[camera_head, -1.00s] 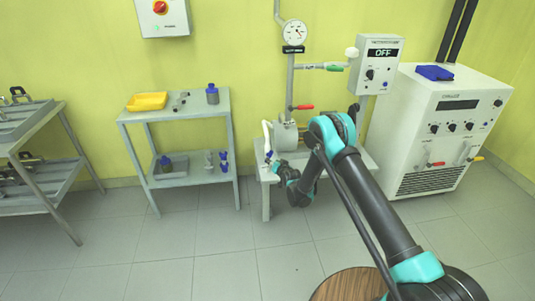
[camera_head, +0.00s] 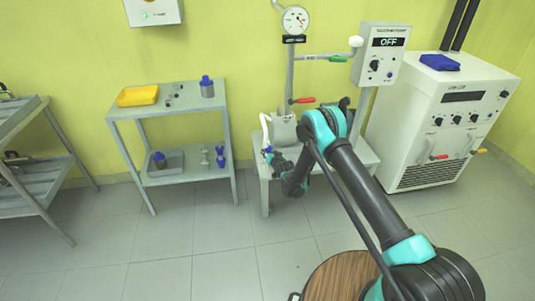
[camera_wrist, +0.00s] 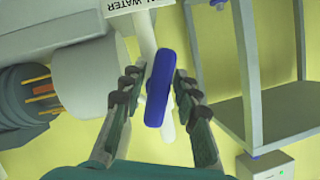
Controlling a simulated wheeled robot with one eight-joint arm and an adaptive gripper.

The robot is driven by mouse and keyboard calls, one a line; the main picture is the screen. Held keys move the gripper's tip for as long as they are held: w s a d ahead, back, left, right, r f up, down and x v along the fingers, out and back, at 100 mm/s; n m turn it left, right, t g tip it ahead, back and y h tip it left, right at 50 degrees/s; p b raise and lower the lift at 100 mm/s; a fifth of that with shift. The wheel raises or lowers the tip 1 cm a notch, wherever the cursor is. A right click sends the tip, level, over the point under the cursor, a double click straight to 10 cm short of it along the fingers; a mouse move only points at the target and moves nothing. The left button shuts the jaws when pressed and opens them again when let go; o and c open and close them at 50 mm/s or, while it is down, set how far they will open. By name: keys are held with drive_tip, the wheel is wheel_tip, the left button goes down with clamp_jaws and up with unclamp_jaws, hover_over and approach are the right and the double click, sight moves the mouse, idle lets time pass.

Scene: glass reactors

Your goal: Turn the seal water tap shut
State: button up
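The seal water tap has a blue handle (camera_wrist: 158,90) on a thin white pipe (camera_wrist: 146,28) in the wrist view. The handle lies roughly along the pipe. A white label (camera_wrist: 205,4) at the top reads "WATER" upside down, partly cut off. My gripper (camera_wrist: 158,82) is open, with one dark finger on each side of the handle. A narrow gap shows at the left; whether the right finger touches cannot be told. In the head view the blue tap (camera_head: 267,150) is small at the left of the pump bench, with my gripper (camera_head: 273,156) right at it.
The pump (camera_head: 283,130) sits on a grey bench (camera_head: 265,187). A red-handled valve (camera_head: 304,100), a green-handled valve (camera_head: 338,59) and a gauge (camera_head: 295,19) are above. A grey shelf cart (camera_head: 165,112) stands left, a white chiller (camera_head: 455,130) right.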

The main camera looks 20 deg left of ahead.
clamp_jaws()
drive_tip(key=shift+m+y, duration=0.3)
drive_tip(key=shift+m, duration=0.2)
drive_tip(key=shift+o, duration=1.7)
unclamp_jaws()
drive_tip(key=shift+r, duration=0.1)
